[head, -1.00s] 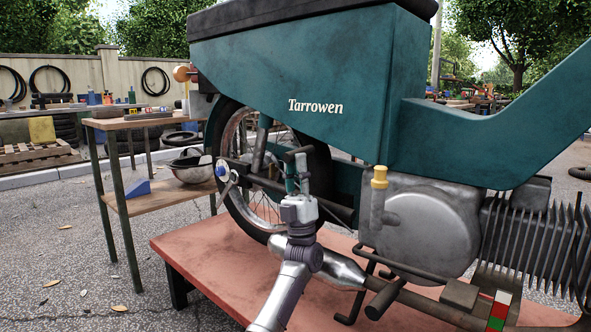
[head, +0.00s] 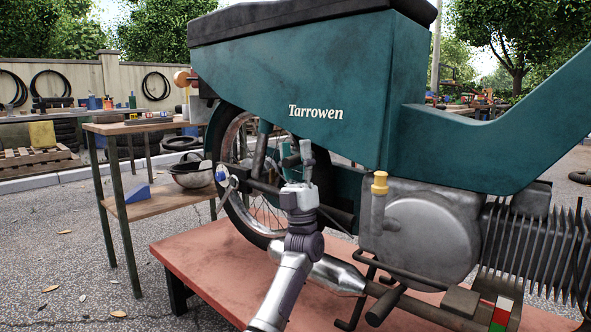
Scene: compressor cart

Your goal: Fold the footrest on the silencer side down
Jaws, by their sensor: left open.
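The silencer (head: 338,277) is a shiny metal tube low along the near side of the teal motorbike (head: 300,75). A dark round peg (head: 385,306) juts out toward me beside the front of the silencer. It looks like a footrest, but I cannot tell its fold position for certain. My left gripper (head: 299,158) is open and points upward in front of the rear wheel, above the silencer and well left of the peg. Its fingers hide part of the wheel and the dark frame bars. I cannot tell whether it touches anything. My right gripper is not in view.
The bike stands on a red platform (head: 215,262). An upright metal piece with a yellow cap (head: 379,184) stands by the round engine cover (head: 432,240). A dark flat pedal-like block (head: 460,302) is right of the peg. A wooden side table (head: 160,205) stands left.

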